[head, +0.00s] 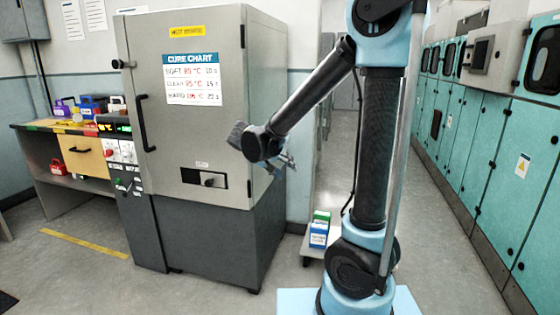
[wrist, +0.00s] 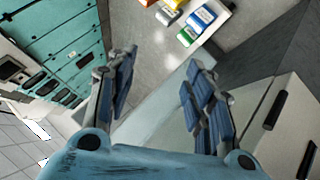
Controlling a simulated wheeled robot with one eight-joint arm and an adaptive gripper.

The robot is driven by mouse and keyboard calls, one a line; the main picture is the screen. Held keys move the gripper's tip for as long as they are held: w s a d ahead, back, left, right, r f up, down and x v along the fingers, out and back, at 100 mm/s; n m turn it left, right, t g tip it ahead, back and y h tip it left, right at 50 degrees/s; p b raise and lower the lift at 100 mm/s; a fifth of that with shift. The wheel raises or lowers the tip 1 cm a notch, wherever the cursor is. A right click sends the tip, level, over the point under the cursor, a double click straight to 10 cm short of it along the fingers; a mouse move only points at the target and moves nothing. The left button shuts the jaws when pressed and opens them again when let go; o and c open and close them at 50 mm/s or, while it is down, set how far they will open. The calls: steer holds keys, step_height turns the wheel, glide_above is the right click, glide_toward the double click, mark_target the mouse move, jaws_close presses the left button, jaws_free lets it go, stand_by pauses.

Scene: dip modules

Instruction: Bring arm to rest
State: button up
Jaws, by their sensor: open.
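My arm rises from the light blue base in the head view and bends at the elbow, with its forearm pointing down and left. My gripper (head: 284,163) hangs in the air in front of the right side of the grey cure oven (head: 222,75). In the wrist view my gripper (wrist: 158,85) has its two blue-padded fingers spread wide apart. Nothing is between them, and the gripper touches nothing that I can see.
The oven door is shut. A bench (head: 38,127) with coloured modules stands at the left. A low white platform (head: 312,247) holds green and blue boxes behind my arm. Teal cabinets (head: 475,130) line the right wall. The floor between is clear.

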steer(key=s+d+f+g+y, duration=0.2)
steer(key=s+d+g+y, duration=0.15)
steer(key=s+d, duration=1)
steer(key=s+d+f+y, duration=0.1)
steer(key=s+d+f, duration=0.1)
steer(key=s, duration=0.4)
steer(key=s+d+f+g+y, duration=0.1)
steer(key=s+d+f+y, duration=0.1)
steer(key=s+f, duration=0.3)
steer(key=shift+s, duration=0.9)
steer(key=shift+y, duration=0.25)
steer(key=shift+w+f, duration=0.2)
steer(key=shift+w, duration=0.25)
